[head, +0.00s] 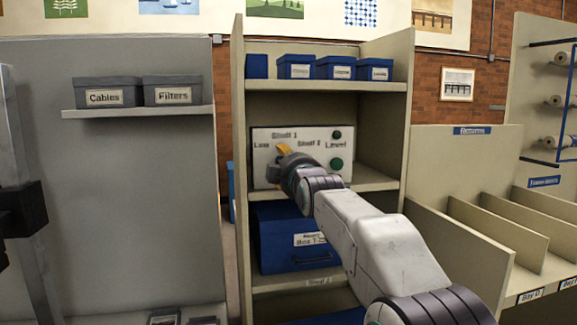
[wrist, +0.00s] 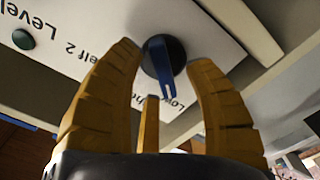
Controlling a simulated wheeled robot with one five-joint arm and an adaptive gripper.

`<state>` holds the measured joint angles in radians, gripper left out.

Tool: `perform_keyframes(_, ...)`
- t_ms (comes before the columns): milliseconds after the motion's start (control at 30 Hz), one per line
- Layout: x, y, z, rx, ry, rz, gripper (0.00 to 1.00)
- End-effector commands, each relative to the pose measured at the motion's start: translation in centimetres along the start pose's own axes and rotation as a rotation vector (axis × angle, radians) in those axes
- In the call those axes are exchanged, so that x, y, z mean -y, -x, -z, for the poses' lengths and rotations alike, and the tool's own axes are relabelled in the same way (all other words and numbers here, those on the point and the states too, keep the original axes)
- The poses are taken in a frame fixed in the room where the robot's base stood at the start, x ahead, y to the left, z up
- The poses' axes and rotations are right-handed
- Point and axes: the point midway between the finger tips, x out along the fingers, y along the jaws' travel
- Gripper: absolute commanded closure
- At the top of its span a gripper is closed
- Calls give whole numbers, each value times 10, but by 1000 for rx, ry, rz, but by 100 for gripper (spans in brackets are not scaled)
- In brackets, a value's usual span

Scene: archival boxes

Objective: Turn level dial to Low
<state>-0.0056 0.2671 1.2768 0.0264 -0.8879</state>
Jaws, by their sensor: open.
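The level panel (head: 262,170) is a pale plate on a shelf of the middle unit, lettered Low, Shelf 1, Shelf 2 and Level. In the head view my gripper (head: 284,150) is in front of its left part and hides the dial. In the wrist view the dial (wrist: 177,50) is a dark round knob with a blue pointer bar (wrist: 160,62). The bar's narrow end points down in the picture, near partly hidden lettering that starts "Lo". My gripper (wrist: 167,56) is open, its yellow fingers on either side of the dial; contact cannot be told.
Two green round buttons (head: 336,164) sit on the panel's right side. A blue box (head: 280,237) stands on the shelf below, and small blue boxes (head: 335,67) stand above. The unit's side walls (head: 391,120) flank the panel. Grey boxes (head: 107,91) sit on the left shelf.

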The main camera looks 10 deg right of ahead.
Motion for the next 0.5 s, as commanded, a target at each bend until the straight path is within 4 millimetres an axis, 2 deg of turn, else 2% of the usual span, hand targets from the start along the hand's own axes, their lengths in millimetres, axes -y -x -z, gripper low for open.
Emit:
perform_keyframes(267,0,18,0,0,0,0,52)
perform_keyframes(500,-1,54,1,-2,0,-2,52)
